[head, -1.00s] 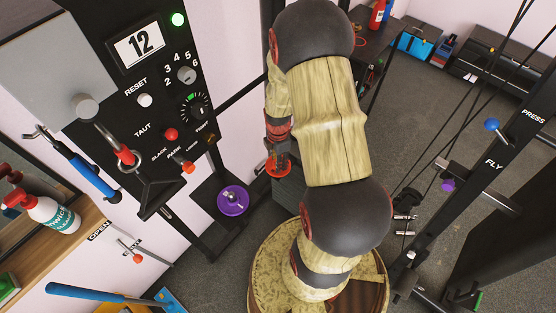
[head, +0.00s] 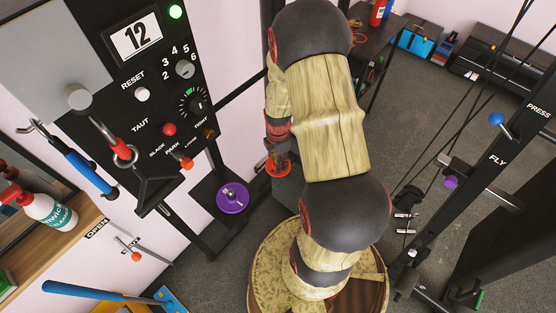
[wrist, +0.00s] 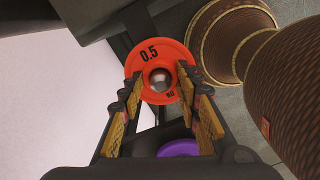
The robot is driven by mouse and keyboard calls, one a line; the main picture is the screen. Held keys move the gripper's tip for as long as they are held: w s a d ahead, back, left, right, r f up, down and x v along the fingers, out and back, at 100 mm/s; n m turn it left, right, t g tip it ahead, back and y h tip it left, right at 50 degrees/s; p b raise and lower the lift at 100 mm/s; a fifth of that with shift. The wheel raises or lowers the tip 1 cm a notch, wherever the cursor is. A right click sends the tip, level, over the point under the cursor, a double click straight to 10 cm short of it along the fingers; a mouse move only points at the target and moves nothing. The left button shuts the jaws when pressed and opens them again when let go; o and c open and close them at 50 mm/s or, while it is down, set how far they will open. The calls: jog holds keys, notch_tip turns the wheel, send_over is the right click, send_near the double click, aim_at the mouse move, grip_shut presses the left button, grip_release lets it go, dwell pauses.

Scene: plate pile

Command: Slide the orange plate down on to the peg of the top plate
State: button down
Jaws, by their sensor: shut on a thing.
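The orange plate (wrist: 150,57), marked 0.5, is a small disc with a round centre hole. My gripper (wrist: 160,80) is shut on it, one finger on each side of the rim. A rounded grey metal end shows inside the hole in the wrist view, likely the peg; how deep it sits in the plate I cannot tell. In the head view the orange plate (head: 278,168) is below my gripper (head: 278,154), over a dark grey block (head: 288,191), which seems to be the top plate. Any gap between them is hidden.
A purple plate (head: 232,197) lies to the left of the block; it also shows in the wrist view (wrist: 186,148). A black control panel (head: 150,110) stands to the left. Black posts and cables (head: 480,140) stand to the right.

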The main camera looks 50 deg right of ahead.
jog(key=shift+f+b, duration=0.55)
jog(key=shift+f, duration=0.35)
jog(key=c, duration=1.3)
grip_release()
jog(key=shift+o, duration=0.4)
notch_tip(320, 180, up, 12)
